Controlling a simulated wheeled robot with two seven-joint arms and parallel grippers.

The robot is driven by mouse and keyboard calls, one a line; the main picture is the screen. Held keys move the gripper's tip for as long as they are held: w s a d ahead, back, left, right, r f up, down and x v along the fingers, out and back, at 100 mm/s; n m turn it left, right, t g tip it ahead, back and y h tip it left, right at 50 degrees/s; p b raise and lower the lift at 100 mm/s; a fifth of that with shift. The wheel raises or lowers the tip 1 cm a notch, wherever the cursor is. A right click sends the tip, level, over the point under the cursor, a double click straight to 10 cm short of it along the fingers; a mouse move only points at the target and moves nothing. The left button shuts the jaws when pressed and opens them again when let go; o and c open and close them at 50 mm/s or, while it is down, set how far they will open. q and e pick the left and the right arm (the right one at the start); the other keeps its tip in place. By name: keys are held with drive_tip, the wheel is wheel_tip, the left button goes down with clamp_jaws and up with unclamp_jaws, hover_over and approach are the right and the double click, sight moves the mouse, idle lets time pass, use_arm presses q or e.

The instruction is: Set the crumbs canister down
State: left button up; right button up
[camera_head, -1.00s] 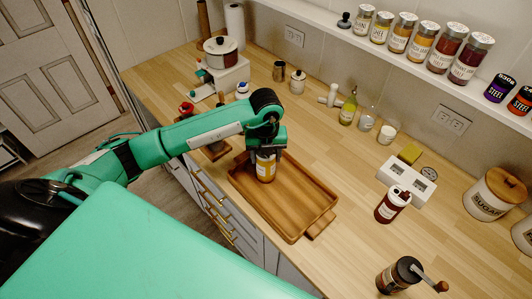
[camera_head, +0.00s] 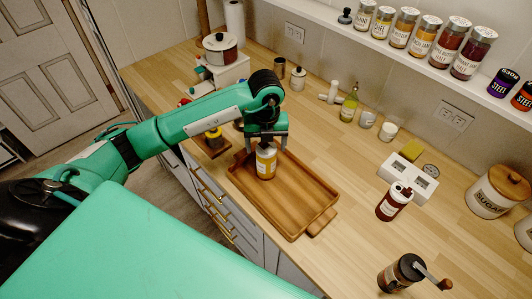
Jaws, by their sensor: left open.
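The crumbs canister (camera_head: 265,162), a jar with amber contents, a pale lid and a label too small to read, stands upright in the wooden tray (camera_head: 308,216), near its far left end. My left gripper (camera_head: 266,142) is just above the canister, with its fingers apart on either side of the lid top. It is open and does not grip the canister. Whether a finger still touches the lid is hard to tell. My right gripper is not in view.
A dark red bottle (camera_head: 394,202) and a white block-like holder (camera_head: 408,178) stand right of the tray. A pepper mill (camera_head: 402,273) is at the front right. A sugar canister (camera_head: 495,190) is at the far right. Bare counter lies behind the tray.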

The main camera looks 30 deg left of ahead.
use_arm(q)
wheel_tip(320, 180, up, 7)
drive_tip(key=shift+w+f+b, duration=0.1)
drive_tip(key=shift+b, duration=0.85)
drive_tip(key=shift+r, duration=0.85)
